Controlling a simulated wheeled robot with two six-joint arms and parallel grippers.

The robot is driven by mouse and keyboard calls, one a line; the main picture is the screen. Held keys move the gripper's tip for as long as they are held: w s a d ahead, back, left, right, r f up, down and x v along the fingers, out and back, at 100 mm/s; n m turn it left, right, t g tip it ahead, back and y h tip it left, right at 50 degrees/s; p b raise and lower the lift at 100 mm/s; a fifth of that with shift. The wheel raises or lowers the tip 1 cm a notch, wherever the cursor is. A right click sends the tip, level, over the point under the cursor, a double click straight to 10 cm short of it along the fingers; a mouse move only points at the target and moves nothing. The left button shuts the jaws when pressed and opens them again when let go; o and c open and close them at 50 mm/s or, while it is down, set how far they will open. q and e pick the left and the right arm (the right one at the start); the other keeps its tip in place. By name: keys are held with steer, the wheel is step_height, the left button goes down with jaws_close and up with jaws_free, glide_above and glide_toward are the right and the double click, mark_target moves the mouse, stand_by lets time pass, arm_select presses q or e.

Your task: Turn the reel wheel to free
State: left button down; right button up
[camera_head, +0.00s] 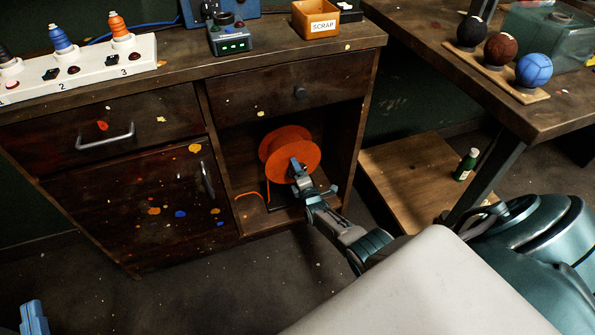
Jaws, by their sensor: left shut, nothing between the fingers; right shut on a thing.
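An orange reel wheel (278,148) sits in the open compartment of the cabinet, below a small drawer. A strand of orange line (248,195) hangs from it at the lower left. My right gripper (298,168) reaches in from the lower right and is shut on the reel wheel, at the front of its face. The fingers hide part of the wheel's centre. Only a light blue tip of my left gripper (33,316) shows at the bottom left corner, shut and empty, far from the reel.
The cabinet top holds a power strip (75,72) with plugs, a small device (230,38) and a SCRAP box (316,20). Several balls stand on a board (497,78) on the right table. A green bottle (466,165) stands on a low shelf. The compartment's side walls flank my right gripper.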

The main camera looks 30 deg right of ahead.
steer(key=n, duration=0.5)
steer(key=shift+n, duration=0.3)
steer(key=n, duration=0.2)
steer(key=shift+n+p, duration=0.3)
steer(key=shift+n, duration=0.1)
steer(key=n, duration=0.3)
arm_select(q)
steer(key=shift+s+d+f+g, duration=0.1)
steer(key=shift+s+f+g, duration=0.15)
steer(key=shift+f+g, duration=0.8)
steer(key=shift+s+d+f+g, duration=0.15)
steer(key=shift+f+g, duration=0.4)
steer(key=shift+f, duration=1)
arm_select(e)
steer(key=shift+n, duration=0.9)
arm_select(q)
steer(key=shift+s+a+f, duration=0.1)
steer(key=shift+s+f, duration=0.1)
arm_select(e)
steer(key=o, duration=0.8)
steer(key=shift+o, duration=0.9)
arm_select(q)
steer(key=shift+w+r, duration=0.25)
